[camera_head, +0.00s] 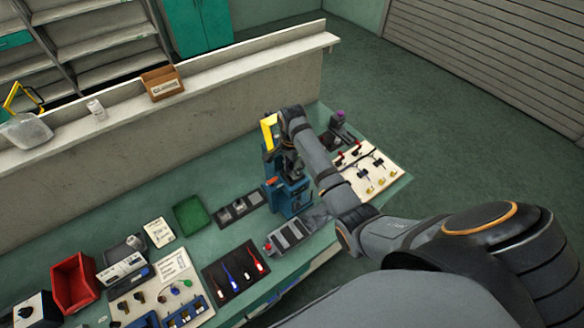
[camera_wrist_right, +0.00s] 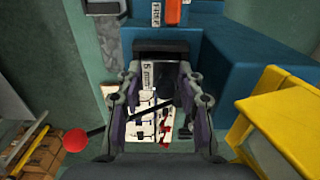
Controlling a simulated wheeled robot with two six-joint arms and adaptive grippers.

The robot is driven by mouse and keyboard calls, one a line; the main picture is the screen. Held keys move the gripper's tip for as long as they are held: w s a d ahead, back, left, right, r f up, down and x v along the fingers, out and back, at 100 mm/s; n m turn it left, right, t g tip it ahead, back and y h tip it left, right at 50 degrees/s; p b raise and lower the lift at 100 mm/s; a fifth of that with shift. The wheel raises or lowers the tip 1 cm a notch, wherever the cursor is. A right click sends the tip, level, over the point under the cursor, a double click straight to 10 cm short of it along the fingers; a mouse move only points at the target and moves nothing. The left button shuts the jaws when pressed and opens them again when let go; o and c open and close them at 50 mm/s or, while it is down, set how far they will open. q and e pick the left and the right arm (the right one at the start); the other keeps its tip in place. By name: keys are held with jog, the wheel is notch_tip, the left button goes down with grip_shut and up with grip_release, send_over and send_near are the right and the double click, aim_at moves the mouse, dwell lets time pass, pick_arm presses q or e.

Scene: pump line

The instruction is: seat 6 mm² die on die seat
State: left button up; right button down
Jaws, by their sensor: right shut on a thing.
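The blue press (camera_head: 291,196) stands on the green bench; it also shows in the wrist view (camera_wrist_right: 250,75). My right gripper (camera_head: 291,166) is at the press, partly hidden by my arm. In the wrist view the right gripper (camera_wrist_right: 160,75) is shut on a small dark block with a white label (camera_wrist_right: 148,76), its text turned sideways and ending in "mm"; I take it as the 6 mm² die. The block is close to the press's blue body; I cannot tell whether it touches. The die seat is not clearly visible. My left gripper is not in view.
A yellow part (camera_head: 269,131) rises beside my wrist. A grey slotted holder (camera_head: 289,236) and a dark tray (camera_head: 240,207) lie near the press. A pale board with small fittings (camera_head: 370,172) is to the right. A red bin (camera_head: 74,282) stands far left.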

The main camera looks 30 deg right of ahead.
jog(key=shift+f, duration=0.1)
jog(key=c, duration=0.8)
grip_release()
jog(key=shift+o, duration=0.7)
notch_tip(320, 180, up, 2)
jog(key=shift+r, duration=2.8)
grip_shut()
